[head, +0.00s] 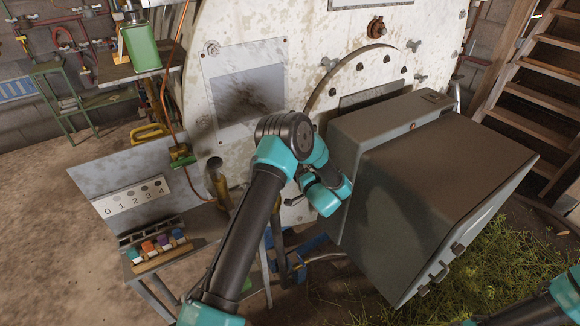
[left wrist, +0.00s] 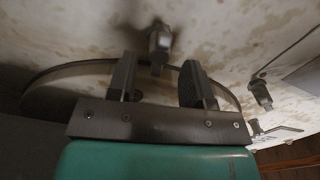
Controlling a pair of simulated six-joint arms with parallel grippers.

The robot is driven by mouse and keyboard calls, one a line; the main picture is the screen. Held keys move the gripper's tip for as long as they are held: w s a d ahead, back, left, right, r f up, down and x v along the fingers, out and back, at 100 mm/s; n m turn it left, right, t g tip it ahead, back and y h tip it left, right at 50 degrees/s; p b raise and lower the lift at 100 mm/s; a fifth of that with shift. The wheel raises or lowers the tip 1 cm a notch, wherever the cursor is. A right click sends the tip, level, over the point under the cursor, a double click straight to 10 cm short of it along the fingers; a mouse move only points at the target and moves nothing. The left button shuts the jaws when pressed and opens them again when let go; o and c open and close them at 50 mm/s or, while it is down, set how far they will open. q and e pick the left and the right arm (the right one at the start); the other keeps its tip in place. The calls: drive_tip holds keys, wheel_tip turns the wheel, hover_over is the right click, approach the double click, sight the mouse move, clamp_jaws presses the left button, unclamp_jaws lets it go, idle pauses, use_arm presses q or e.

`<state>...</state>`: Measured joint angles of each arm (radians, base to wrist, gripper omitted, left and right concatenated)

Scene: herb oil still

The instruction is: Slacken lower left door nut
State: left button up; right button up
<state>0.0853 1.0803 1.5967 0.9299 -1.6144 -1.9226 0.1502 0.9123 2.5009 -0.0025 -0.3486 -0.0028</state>
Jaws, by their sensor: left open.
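The pale round door (head: 355,76) is on the front of the white still, partly hidden by my left arm and a grey box. Metal door nuts show around its rim, one at upper left (head: 327,63) and one at right (head: 420,77). The lower left area is hidden in the head view. In the left wrist view my left gripper (left wrist: 158,66) is open and empty, facing a metal nut (left wrist: 159,42) that stands between and beyond its fingers, apart from both. Another nut (left wrist: 260,93) is farther right. My right gripper is not in view.
A large grey box (head: 430,170) stands close to the right of my left wrist. A numbered board (head: 135,196) and a rack of coloured blocks (head: 155,248) are at left. Wooden stairs (head: 540,85) rise at right.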

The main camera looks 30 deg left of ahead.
use_arm(q)
drive_tip(key=x, duration=0.5)
drive_tip(key=shift+c, duration=0.4)
clamp_jaws()
